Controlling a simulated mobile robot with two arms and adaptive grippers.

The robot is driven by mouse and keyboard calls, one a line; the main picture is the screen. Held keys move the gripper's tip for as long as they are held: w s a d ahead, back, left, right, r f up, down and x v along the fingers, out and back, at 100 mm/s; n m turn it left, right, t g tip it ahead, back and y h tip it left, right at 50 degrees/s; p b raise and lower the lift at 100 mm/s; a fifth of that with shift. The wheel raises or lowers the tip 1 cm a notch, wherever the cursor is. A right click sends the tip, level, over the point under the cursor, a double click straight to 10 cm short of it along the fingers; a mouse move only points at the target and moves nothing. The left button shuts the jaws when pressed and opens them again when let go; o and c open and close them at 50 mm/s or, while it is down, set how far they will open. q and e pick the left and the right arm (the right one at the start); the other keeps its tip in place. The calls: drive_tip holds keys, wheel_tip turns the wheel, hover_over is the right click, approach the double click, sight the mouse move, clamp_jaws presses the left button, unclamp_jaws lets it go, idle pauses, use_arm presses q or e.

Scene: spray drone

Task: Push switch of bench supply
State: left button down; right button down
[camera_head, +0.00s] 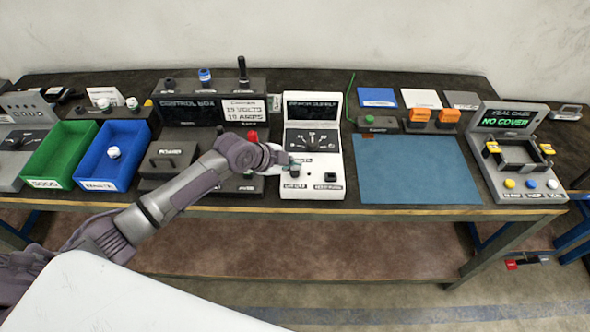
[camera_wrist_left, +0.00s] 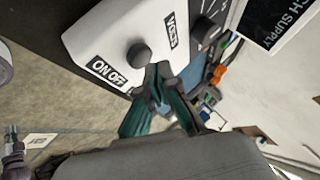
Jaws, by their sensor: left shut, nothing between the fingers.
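The bench supply (camera_head: 313,116) is a white console with a dark screen and a dark dial panel, in the middle of the table in the head view. Its front face shows in the left wrist view (camera_wrist_left: 105,30). The round black switch (camera_wrist_left: 138,55) sits above the "ON OFF" label (camera_wrist_left: 108,73). My left gripper (camera_head: 291,163) is over the lower part of the supply; in the wrist view its teal fingers (camera_wrist_left: 158,78) are shut, empty, with tips close beside the switch. I cannot tell whether they touch it.
The control box (camera_head: 186,108) stands left of the supply, with the blue bin (camera_head: 121,182) and green bin (camera_head: 72,177) farther left. A blue mat (camera_head: 415,178) lies to the right, clear on top.

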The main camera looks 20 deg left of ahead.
sight(293, 173)
use_arm(q)
drive_tip(key=shift+r, duration=0.15)
wheel_tip(293, 173, up, 6)
drive_tip(key=p, duration=0.5)
drive_tip(key=shift+f, duration=0.2)
